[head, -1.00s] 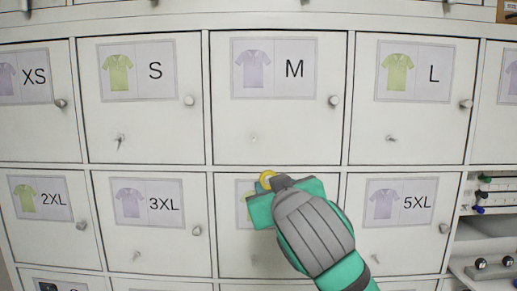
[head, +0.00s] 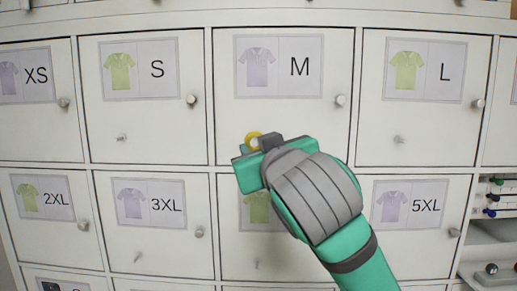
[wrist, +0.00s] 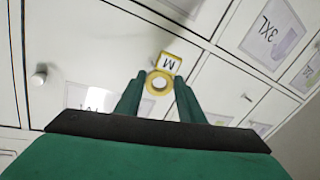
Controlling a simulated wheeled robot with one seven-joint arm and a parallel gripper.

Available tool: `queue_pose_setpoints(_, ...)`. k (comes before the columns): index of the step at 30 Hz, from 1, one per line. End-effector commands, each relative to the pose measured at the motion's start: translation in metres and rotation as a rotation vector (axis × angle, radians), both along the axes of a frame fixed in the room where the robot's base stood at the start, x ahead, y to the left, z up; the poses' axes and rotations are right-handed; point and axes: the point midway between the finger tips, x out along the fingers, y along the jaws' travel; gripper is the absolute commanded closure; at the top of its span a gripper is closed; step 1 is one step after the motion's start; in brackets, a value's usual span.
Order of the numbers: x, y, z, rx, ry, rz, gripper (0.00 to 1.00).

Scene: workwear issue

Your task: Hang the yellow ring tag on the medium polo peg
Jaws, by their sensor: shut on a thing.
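The yellow ring tag (head: 249,137) sticks out at the tip of my gripper (head: 262,155) in the head view. In the wrist view the tag (wrist: 151,83) sits between the two green fingers (wrist: 158,92), with its M label beyond the ring. My gripper is shut on it, in front of the lower part of the medium polo door (head: 225,120), which carries a lilac polo picture and the letter M. The medium polo peg is not visible; the gripper and tag cover that area. I cannot tell whether the ring touches the peg.
The S door peg (head: 122,138) and the L door peg (head: 399,140) stick out on either side. Round knobs protrude too, such as the M door knob (head: 340,100). The 3XL door (head: 160,240) is below left. Open shelves (head: 500,225) are at the right.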

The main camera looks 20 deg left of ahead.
Motion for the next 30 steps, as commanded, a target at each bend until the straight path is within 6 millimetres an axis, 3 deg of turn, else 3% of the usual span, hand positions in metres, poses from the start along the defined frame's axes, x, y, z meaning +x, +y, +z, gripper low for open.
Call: queue_pose_setpoints(30, 0.050, 0.014, -0.005, -0.001, 0.000, 0.000, 0.85)
